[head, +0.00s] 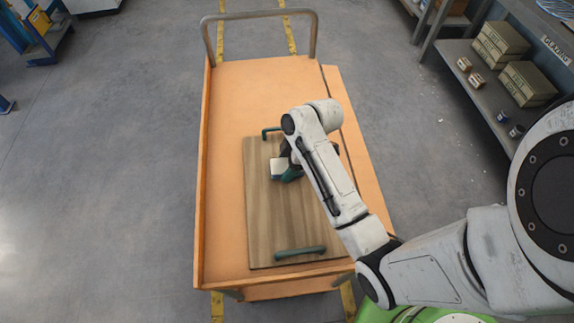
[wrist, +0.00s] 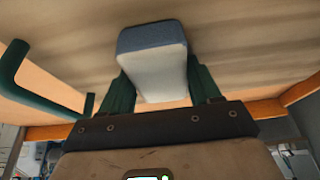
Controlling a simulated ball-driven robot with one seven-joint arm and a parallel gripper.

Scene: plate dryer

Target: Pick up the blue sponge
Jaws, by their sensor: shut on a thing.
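The sponge (wrist: 152,72) is a block with a blue-grey layer and a whitish layer. In the wrist view it sits between the two dark green fingers of my gripper (wrist: 158,88), which is shut on it. In the head view a pale part of the sponge (head: 279,165) shows beside my gripper (head: 287,172), above the wooden board. My wrist partly hides the sponge there. I cannot tell whether the sponge touches the board.
The wooden board (head: 268,218) lies on an orange cart (head: 235,95) with a grey rail (head: 262,14). The board has green handles at its near end (head: 300,252) and far end (head: 270,131). A shelf (head: 455,58) with boxes stands at the right. The cart's far half is clear.

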